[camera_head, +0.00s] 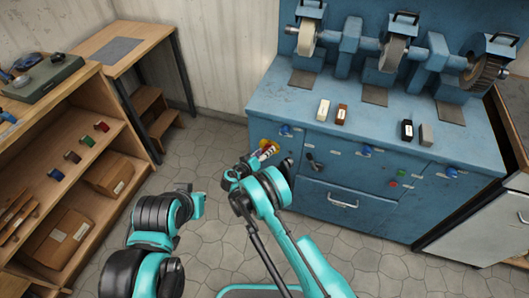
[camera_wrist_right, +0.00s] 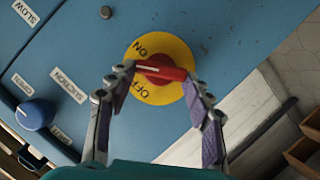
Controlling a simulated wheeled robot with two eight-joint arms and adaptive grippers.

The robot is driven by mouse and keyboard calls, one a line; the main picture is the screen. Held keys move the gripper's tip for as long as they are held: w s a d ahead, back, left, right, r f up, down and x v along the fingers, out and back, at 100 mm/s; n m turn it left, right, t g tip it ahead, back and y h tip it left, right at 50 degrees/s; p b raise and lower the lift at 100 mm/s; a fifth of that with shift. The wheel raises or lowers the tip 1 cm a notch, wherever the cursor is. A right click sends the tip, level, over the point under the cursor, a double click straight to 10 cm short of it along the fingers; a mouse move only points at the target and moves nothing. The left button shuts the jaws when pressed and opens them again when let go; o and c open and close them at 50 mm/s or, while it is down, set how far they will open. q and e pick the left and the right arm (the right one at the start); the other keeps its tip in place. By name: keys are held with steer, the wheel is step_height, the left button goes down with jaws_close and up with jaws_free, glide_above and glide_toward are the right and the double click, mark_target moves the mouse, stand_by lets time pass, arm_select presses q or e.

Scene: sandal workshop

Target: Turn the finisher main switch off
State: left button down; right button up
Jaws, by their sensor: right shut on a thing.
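The finisher main switch is a red rotary handle (camera_wrist_right: 163,74) on a round yellow plate (camera_wrist_right: 172,47) marked ON and OFF. In the right wrist view the handle lies crosswise, with its white mark to the left, between the two words. My right gripper (camera_wrist_right: 161,80) is shut on the red handle, one finger at each end. In the head view my right gripper (camera_head: 265,158) is at the left end of the blue cabinet front and hides part of the plate.
The blue finisher (camera_head: 270,97) carries several wheels and small blocks on top. A blue knob (camera_wrist_right: 35,114) sits near the SUCTION and OPEN labels. Wooden shelves (camera_head: 95,75) stand at the left, and a wooden table (camera_head: 145,36) stands behind. The stone floor between is clear.

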steer(key=o, duration=1.2)
steer(key=shift+c, duration=0.2)
steer(key=v, duration=1.2)
